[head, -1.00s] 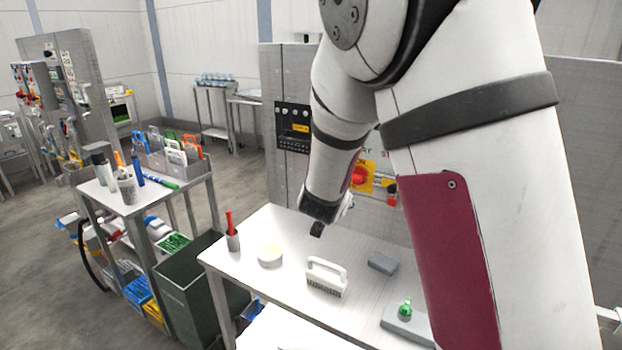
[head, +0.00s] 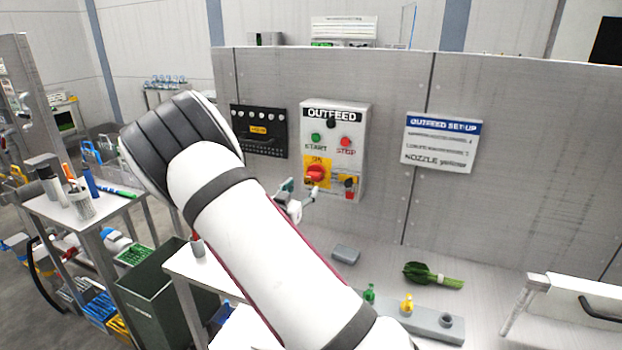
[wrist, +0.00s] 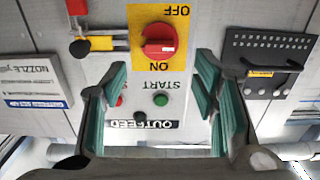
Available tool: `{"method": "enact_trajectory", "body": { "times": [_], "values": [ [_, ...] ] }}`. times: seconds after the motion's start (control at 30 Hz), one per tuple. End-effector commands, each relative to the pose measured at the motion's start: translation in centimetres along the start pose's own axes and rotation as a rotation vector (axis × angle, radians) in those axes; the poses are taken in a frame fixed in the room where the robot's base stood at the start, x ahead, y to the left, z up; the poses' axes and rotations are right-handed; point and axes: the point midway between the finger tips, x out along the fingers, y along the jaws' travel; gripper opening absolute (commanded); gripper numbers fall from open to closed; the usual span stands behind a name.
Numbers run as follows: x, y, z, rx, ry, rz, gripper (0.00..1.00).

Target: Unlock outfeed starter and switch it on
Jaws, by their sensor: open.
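The outfeed starter (head: 360,130) is a light grey box on the steel panel, with a green START button (head: 316,137) and a red STOP button (head: 346,142). Its red rotary switch (head: 316,172) sits on a yellow ON/OFF plate. In the wrist view, which is upside down, the switch (wrist: 158,41) is near the middle; I cannot tell its setting for sure.
A black panel (head: 259,130) is left of the starter, and a set-up sign (head: 440,142) reading "NOZZLE yellow" is right. My arm hides the bench's left part.

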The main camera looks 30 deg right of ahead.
Motion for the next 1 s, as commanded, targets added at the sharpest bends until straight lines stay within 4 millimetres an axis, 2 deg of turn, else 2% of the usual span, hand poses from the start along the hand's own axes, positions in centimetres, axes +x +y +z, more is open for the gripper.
{"method": "enact_trajectory", "body": {
  "times": [0.2,0.4,0.6,0.87,0.9,1.0],
  "values": [
    [4.4,0.1,0.0,0.001,0.0,0.001,0.54],
    [7.2,0.1,0.0,0.0,0.0,0.001,0.54],
    [8.4,0.0,0.0,-0.001,-0.002,-0.001,0.54],
    [8.5,0.0,0.0,0.0,-0.001,-0.001,0.54],
    [8.5,0.0,0.0,0.0,-0.002,-0.001,0.5],
    [8.4,0.0,0.0,0.0,-0.001,-0.001,0.27]
  ]
}}
